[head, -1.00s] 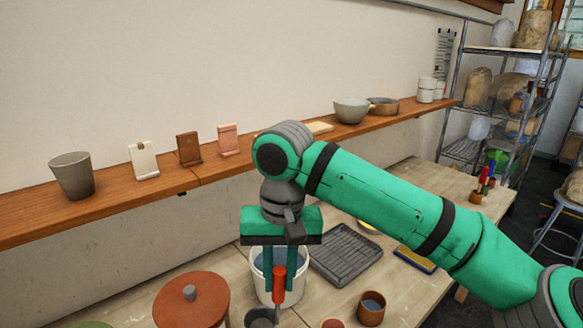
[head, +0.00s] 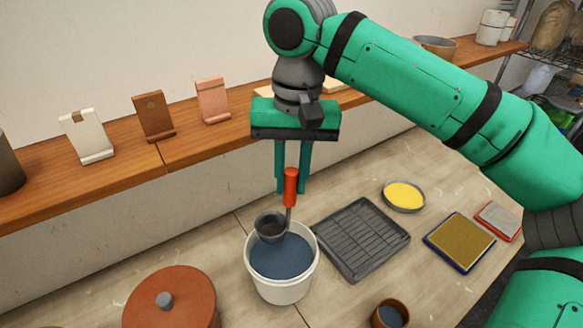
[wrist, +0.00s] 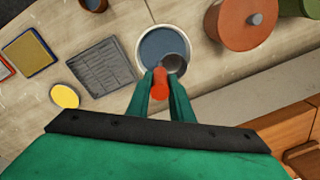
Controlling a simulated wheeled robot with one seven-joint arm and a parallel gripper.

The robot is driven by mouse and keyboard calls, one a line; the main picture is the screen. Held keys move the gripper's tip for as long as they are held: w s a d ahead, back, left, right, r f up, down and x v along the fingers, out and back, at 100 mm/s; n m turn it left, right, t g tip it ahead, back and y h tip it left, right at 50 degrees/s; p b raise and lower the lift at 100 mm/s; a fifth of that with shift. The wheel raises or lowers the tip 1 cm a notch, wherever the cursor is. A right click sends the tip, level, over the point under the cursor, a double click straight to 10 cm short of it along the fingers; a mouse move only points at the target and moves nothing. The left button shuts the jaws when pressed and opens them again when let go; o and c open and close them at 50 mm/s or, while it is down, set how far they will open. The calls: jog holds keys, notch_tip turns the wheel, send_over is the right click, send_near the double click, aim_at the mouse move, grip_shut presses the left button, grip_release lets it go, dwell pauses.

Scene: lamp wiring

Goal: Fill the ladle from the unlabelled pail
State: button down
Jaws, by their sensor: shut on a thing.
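My gripper (head: 291,188) is shut on the red handle of the ladle (head: 270,226). The ladle hangs with its dark grey cup over the back left part of the white pail (head: 306,282), seemingly above the liquid. The cup's inside looks dark; I cannot tell whether it holds liquid. The pail shows no label on its visible side and holds blue-grey liquid (head: 282,258). In the wrist view the red handle sits between my fingertips (wrist: 160,82), and the cup (wrist: 174,64) overlaps the right part of the pail's opening.
A lidded terracotta pot (head: 185,305) stands left of the pail. A grey ribbed tray (head: 360,238) lies to its right, with a yellow dish (head: 404,195) and a framed sponge-like pad (head: 459,243) beyond. A small brown cup (head: 390,314) is in front. A wooden shelf (head: 215,140) runs behind.

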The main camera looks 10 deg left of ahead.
notch_tip(320, 180, down, 13)
dwell(1.2)
jog(key=shift+s, duration=0.1)
jog(key=shift+r, duration=0.15)
dwell(1.3)
jog(key=shift+r, duration=5.6)
jog(key=shift+r, duration=1.4)
